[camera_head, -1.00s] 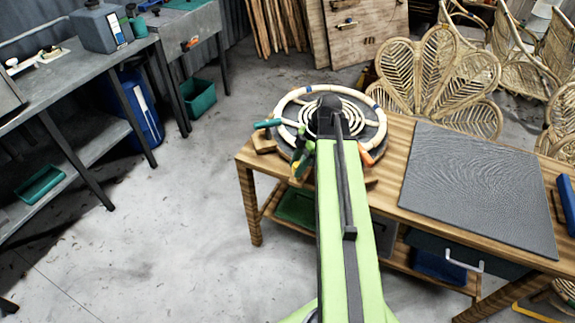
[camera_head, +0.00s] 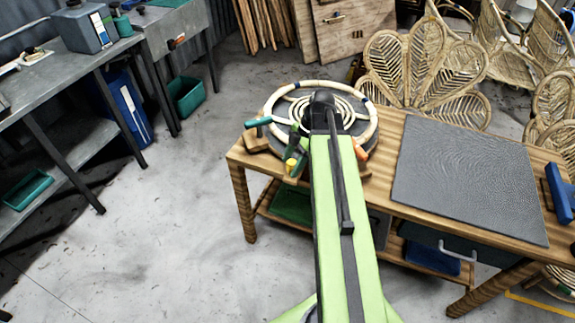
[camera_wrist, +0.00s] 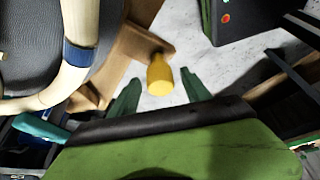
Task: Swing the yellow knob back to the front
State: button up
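The yellow knob (camera_head: 291,162) is at the near left edge of the round rattan jig (camera_head: 268,108) on the wooden bench. In the wrist view the yellow knob (camera_wrist: 160,76) stands at the end of a brown wooden piece (camera_wrist: 128,42). My gripper (camera_wrist: 159,82) has its two dark green fingers spread, one on each side of the knob in the picture. Whether the fingers touch it I cannot tell. In the head view my gripper (camera_head: 294,150) is partly hidden by my green arm, which also covers part of the jig.
A teal handle (camera_head: 258,121) and an orange handle (camera_head: 360,149) sit at the jig's rim. A pale rattan ring with a blue band (camera_wrist: 80,57) is close at left in the wrist view. A grey mat (camera_head: 465,180) covers the bench's right.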

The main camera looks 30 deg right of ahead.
jog(key=p+v, duration=1.6)
jog(key=v, duration=0.1)
jog(key=shift+r, duration=0.2)
jog(key=shift+s, duration=0.1)
